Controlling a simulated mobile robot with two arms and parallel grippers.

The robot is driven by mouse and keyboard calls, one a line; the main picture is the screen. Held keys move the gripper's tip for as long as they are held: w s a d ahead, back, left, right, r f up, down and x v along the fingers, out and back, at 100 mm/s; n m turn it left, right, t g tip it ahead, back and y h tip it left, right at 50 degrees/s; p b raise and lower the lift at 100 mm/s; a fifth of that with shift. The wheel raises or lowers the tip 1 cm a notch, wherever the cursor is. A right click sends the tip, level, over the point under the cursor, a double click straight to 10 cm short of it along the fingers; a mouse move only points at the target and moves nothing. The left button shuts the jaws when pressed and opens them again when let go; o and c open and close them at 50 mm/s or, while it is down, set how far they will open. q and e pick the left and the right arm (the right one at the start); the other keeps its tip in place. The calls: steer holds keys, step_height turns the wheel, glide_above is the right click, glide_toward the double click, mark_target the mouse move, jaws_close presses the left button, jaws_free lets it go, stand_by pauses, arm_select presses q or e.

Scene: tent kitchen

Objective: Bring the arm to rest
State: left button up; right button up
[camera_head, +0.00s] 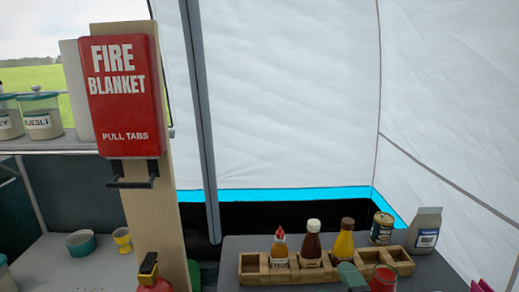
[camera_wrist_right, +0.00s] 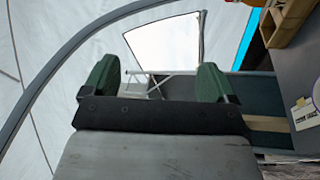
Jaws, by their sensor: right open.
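My right gripper (camera_wrist_right: 158,82) shows in the right wrist view with its two green fingers wide apart. Nothing is held between them. Behind the gap are white tent cloth, a window and a pale frame. My left gripper is in neither view. In the head view a green shape (camera_head: 351,276) shows at the bottom edge in front of the wooden rack; I cannot tell whether it is part of my gripper.
The wooden rack (camera_head: 253,273) holds several sauce bottles on the dark counter (camera_head: 231,248). A tin (camera_head: 382,228), a grey bag (camera_head: 425,230) and a red container (camera_head: 383,279) are nearby. A fire blanket box (camera_head: 124,95) hangs on a post at left. The rack's wood also shows in the wrist view (camera_wrist_right: 285,22).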

steer(key=s+d+f+m+g+h, duration=0.3)
steer(key=s+f+m+g, duration=0.15)
steer(key=f, duration=0.25)
steer(key=s+d+f+m+g+h, duration=0.2)
steer(key=s+d+f+m+g, duration=0.15)
steer(key=f+m, duration=0.25)
steer(key=s+f+m+g, duration=0.2)
steer(key=s+f+g, duration=0.2)
steer(key=s, duration=0.3)
steer(key=s+f+m+g, duration=0.3)
steer(key=s+f+g, duration=0.2)
steer(key=s, duration=0.3)
step_height(320, 180, down, 26)
steer(key=b, duration=0.1)
steer(key=s+d+f+g, duration=0.2)
steer(key=s+f, duration=1.4)
steer(key=s, duration=0.1)
steer(key=shift+d+f+n+b, duration=0.25)
steer(key=shift+d+n+b, duration=0.05)
steer(key=shift+n+b, duration=0.05)
